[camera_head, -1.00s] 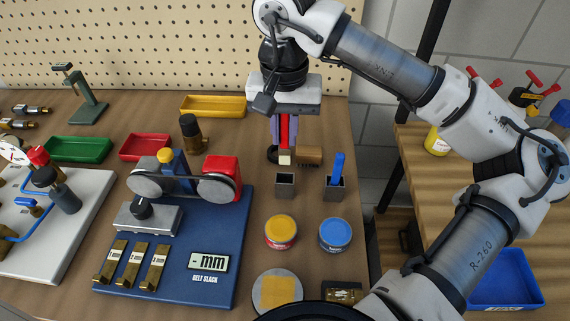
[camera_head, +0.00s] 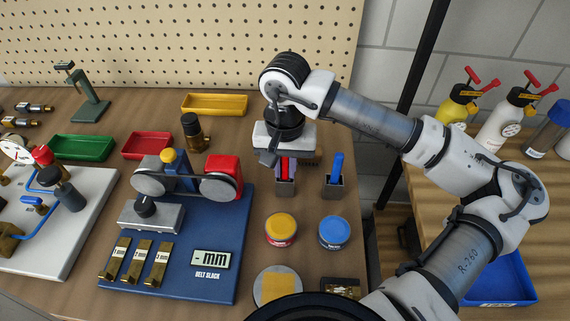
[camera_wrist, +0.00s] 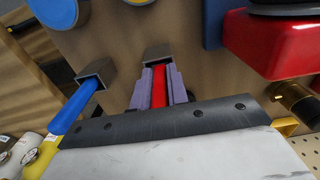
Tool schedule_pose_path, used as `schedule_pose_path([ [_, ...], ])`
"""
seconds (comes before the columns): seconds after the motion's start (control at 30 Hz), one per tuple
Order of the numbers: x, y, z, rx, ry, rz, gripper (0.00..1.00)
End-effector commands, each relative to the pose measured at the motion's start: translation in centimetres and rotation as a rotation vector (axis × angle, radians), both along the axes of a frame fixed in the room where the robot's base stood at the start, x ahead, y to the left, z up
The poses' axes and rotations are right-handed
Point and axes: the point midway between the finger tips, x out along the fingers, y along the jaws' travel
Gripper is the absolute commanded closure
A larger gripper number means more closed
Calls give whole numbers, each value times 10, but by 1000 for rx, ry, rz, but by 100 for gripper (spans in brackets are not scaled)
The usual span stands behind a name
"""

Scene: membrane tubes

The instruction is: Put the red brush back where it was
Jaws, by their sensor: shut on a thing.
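My gripper (camera_head: 285,171) is shut on the red brush (camera_head: 285,170), whose red handle shows between the purple fingers. In the wrist view the red brush (camera_wrist: 159,88) also lies between the fingers (camera_wrist: 159,90). The brush points down at a small grey square holder (camera_head: 285,187), which also shows in the wrist view (camera_wrist: 158,54). The brush's lower end is hidden at the holder's mouth; I cannot tell how deep it is inside. The blue brush (camera_head: 337,165) stands in a second grey holder (camera_head: 335,188) to the right.
A yellow-lidded tin (camera_head: 281,229) and a blue-lidded tin (camera_head: 335,233) stand in front of the holders. The belt device on its blue base (camera_head: 218,275) is close on the left. The table's right edge lies just beyond the blue brush.

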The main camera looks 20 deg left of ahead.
Motion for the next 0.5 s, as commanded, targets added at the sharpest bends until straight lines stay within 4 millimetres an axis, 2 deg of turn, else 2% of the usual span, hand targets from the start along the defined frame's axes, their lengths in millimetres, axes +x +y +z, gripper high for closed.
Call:
schedule_pose_path([
  [0.1,0,0,-4,0,0,0,100],
  [0.13,0,0,-3,0,0,0,83],
  [0.3,0,0,-2,0,0,0,62],
  [0.5,0,0,-2,0,0,0,62],
])
